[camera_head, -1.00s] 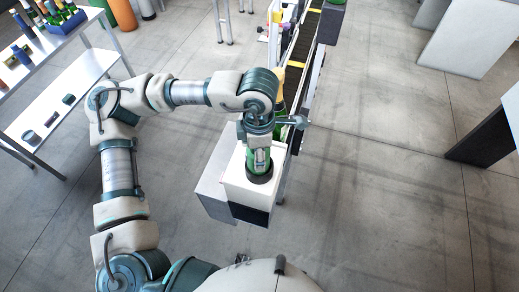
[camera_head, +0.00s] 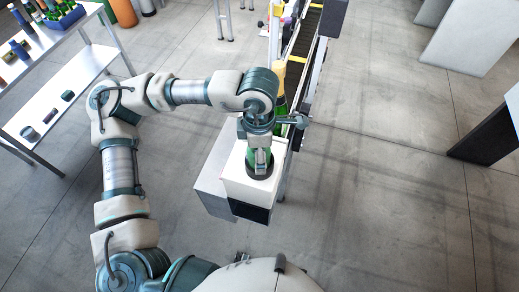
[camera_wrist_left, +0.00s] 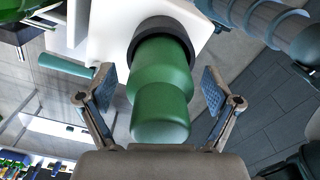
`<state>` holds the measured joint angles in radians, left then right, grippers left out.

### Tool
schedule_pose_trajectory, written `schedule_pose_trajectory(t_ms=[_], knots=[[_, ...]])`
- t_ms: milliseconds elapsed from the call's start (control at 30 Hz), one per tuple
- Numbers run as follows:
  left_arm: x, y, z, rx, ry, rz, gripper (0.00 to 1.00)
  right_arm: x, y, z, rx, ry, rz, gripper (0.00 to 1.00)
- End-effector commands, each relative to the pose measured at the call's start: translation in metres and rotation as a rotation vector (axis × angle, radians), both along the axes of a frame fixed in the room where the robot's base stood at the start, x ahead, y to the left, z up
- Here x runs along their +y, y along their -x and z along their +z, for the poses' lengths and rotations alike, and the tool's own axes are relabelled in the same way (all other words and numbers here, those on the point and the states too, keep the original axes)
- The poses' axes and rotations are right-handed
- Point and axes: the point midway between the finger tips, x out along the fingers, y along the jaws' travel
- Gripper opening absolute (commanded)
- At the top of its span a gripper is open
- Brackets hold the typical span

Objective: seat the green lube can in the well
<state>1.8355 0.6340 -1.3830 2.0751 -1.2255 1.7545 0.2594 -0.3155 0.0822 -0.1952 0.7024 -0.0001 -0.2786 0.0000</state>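The green lube can (camera_wrist_left: 160,92) stands with its far end inside the dark round well (camera_wrist_left: 186,40) on the white stand; how deep it sits is hard to tell. In the head view the well (camera_head: 261,177) shows below my left gripper (camera_head: 261,166), and the can is mostly covered by the gripper. In the wrist view my left gripper (camera_wrist_left: 158,88) has one finger on each side of the can, with visible gaps between the pads and the can. The gripper is open around it. My right gripper is out of view.
A white-topped stand (camera_head: 235,180) carries the well. A conveyor (camera_head: 303,45) runs behind it, with a gold-topped green bottle (camera_head: 278,85) close to my left wrist. A shelf table (camera_head: 70,75) stands at the left.

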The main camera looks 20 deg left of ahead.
Motion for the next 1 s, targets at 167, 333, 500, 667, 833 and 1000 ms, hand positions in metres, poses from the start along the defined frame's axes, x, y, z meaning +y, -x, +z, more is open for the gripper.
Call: schedule_pose_trajectory(t_ms=[167,333,500,667,833,1000], knots=[[0.000,0.000,-0.001,0.001,-0.001,0.000,0.90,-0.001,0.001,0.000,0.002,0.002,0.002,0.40],[0.000,-0.001,0.009,0.000,-0.001,0.001,0.90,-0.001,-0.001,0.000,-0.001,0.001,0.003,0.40],[-0.001,-0.001,0.044,-0.003,0.001,0.000,0.90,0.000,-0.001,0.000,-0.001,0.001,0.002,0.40],[0.000,-0.001,0.080,-0.001,0.001,0.000,0.90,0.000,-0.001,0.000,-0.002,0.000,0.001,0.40],[0.000,-0.002,0.107,0.000,0.001,0.000,0.90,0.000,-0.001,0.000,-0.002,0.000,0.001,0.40],[0.001,-0.002,0.118,0.001,0.000,0.000,0.90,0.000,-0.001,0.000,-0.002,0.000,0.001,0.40]])
